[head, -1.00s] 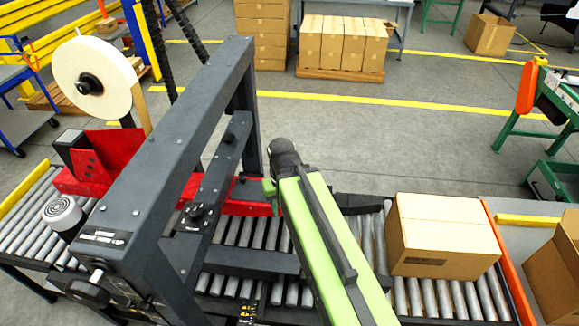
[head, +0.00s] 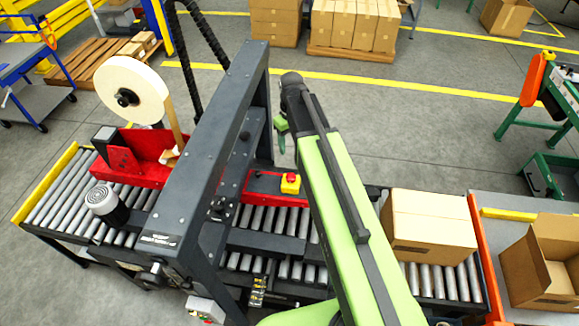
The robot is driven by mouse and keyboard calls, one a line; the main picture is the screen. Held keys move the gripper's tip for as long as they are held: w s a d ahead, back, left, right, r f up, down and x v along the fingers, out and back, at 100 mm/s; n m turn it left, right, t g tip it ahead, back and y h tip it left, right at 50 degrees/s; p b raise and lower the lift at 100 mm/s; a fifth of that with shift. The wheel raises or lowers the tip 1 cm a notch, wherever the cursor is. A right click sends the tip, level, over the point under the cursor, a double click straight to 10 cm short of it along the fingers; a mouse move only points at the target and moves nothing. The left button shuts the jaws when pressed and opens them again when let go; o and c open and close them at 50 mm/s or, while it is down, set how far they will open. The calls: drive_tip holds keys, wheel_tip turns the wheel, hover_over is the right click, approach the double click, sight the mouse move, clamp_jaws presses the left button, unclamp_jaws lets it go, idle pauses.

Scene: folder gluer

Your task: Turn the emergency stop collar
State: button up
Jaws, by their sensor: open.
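The emergency stop is a red button on a small yellow box (head: 290,183). It sits on the red panel of the machine, just left of my arm. Its collar is too small to make out. My green and black arm reaches up from the bottom of the view. My gripper (head: 281,133) is at its far end, above and beyond the yellow box and apart from it. The gripper is open, with nothing seen in it; the arm hides part of it.
A dark machine frame (head: 215,130) rises left of my arm, over a roller conveyor (head: 60,195). A tape roll (head: 132,92) stands at the left. A closed carton (head: 430,225) rests on the rollers at right. Clear floor (head: 400,130) lies beyond.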

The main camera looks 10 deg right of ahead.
sight(291, 175)
wheel_tip(291, 175, down, 18)
drive_tip(key=b, duration=1.7)
drive_tip(key=shift+b, duration=0.3)
drive_tip(key=shift+r, duration=0.15)
drive_tip(key=shift+w, duration=0.1)
clamp_jaws()
